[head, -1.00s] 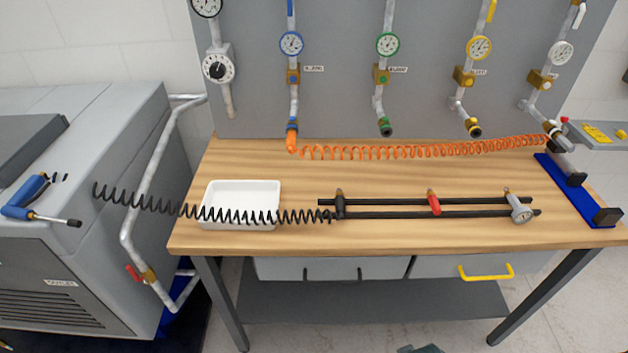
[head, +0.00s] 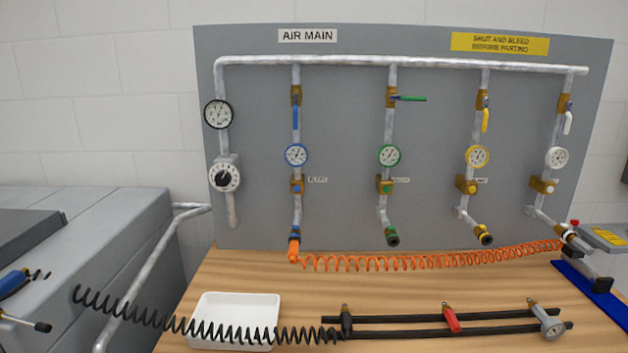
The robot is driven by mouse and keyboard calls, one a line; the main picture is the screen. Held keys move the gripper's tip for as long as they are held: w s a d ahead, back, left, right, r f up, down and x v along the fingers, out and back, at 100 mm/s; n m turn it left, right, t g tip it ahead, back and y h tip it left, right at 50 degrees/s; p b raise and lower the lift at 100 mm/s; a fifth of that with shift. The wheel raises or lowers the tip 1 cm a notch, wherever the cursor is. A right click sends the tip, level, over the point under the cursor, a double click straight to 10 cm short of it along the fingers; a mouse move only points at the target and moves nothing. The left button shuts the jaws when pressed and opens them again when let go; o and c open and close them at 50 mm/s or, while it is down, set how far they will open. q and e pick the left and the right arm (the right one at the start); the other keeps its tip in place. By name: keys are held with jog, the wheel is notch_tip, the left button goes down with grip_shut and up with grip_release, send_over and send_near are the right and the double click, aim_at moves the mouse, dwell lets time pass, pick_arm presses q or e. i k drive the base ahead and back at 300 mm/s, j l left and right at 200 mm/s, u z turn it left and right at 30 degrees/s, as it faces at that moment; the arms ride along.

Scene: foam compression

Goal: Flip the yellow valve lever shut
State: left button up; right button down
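The yellow valve lever (head: 485,120) is on the fourth pipe of the grey wall panel in the head view. It hangs down, roughly in line with its pipe, below a brass valve body (head: 482,99). A yellow-rimmed gauge (head: 478,156) sits below it on the same pipe. The blue lever (head: 296,118) and white lever (head: 568,122) also point down along their pipes. The green lever (head: 411,98) lies sideways, across its pipe. Neither of my grippers is in view.
A wooden bench (head: 230,270) stands before the panel (head: 340,120). On it are a white tray (head: 250,308), black rails (head: 400,333) with a red-handled fitting, and an orange coiled hose (head: 400,262). A black coiled hose (head: 130,308) crosses from the left. A grey machine stands left.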

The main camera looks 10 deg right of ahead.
aim_at(485, 122)
jog(key=i+l+z, duration=0.15)
jog(key=l+z, duration=0.15)
jog(key=l, duration=0.15)
jog(key=i+l+z, duration=0.2)
jog(key=l+z, duration=0.15)
jog(key=i+l+z, duration=0.3)
jog(key=k+l, duration=0.05)
